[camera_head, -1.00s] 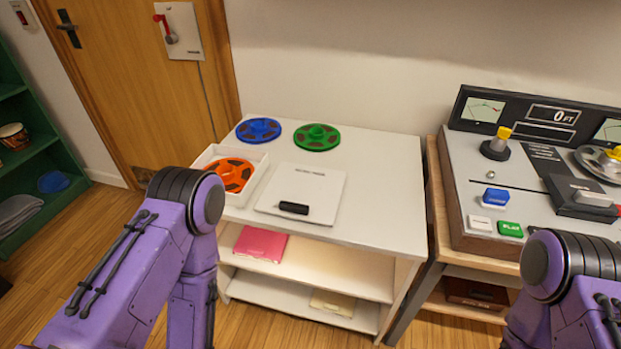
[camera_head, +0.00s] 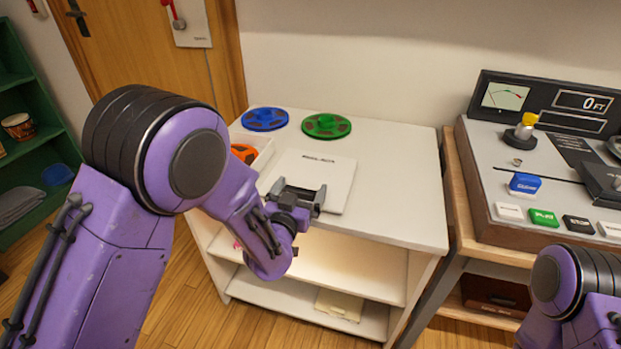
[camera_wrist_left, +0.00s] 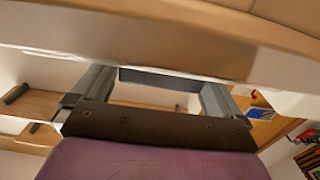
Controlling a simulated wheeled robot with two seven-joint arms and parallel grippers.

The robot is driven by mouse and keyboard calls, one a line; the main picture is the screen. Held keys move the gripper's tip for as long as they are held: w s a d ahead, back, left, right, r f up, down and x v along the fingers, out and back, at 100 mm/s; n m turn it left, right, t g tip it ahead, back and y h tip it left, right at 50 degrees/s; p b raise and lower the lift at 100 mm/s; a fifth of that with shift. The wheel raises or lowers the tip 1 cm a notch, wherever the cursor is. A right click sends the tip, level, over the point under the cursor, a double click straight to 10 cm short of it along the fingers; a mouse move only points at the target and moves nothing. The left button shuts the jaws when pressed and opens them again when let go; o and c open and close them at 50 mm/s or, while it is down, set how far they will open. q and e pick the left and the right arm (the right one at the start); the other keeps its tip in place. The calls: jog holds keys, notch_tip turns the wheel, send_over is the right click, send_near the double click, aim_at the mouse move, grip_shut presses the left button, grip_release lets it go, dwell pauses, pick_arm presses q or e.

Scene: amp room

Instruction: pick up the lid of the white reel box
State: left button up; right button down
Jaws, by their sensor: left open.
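The flat white lid (camera_head: 325,173) lies on top of the white shelf table, beside the open white reel box (camera_head: 263,156), which holds an orange reel (camera_head: 244,153). My left gripper (camera_head: 299,193) is open at the lid's near edge, over the front of the table. It covers the place of the lid's black handle, so I cannot tell whether it touches the handle. In the left wrist view the open fingers (camera_wrist_left: 157,97) are close to a pale edge, with a dark bar between them that I cannot identify. My right gripper is out of view.
A blue reel (camera_head: 265,119) and a green reel (camera_head: 326,126) lie at the back of the table (camera_head: 405,200). The table's right side is clear. A tape machine (camera_head: 500,190) with buttons stands on a wooden stand to the right.

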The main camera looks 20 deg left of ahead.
aim_at(311, 175)
pick_arm(q)
jog(key=shift+w, duration=1.2)
jog(key=c, duration=0.9)
